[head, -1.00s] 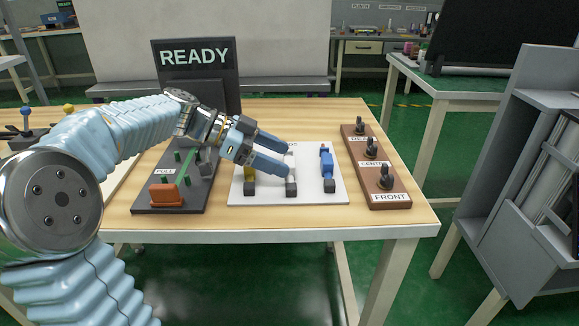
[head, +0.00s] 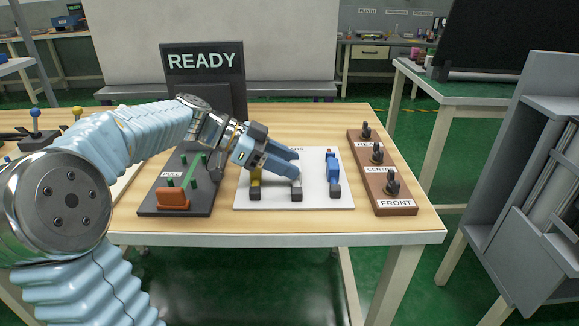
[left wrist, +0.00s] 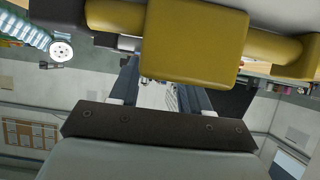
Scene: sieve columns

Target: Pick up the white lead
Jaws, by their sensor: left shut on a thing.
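The white lead (head: 297,182) is in the middle of the white board (head: 320,200), its near end at a dark block. My left gripper (head: 297,167) reaches over the board from the left and is shut on the white lead, hiding much of it. In the left wrist view a white piece shows between the fingers (left wrist: 158,95). The yellow lead (head: 255,178) is left of it, partly behind the gripper, and looms large in the left wrist view (left wrist: 195,45). The blue lead (head: 333,168) stands to the right. My right gripper is not in view.
A dark panel with an orange handle (head: 173,198) and green posts is left of the board. A brown strip with several dark clips (head: 393,205) labelled FRONT and CENTER is to the right. A READY sign (head: 202,62) stands behind. The table's front strip is bare.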

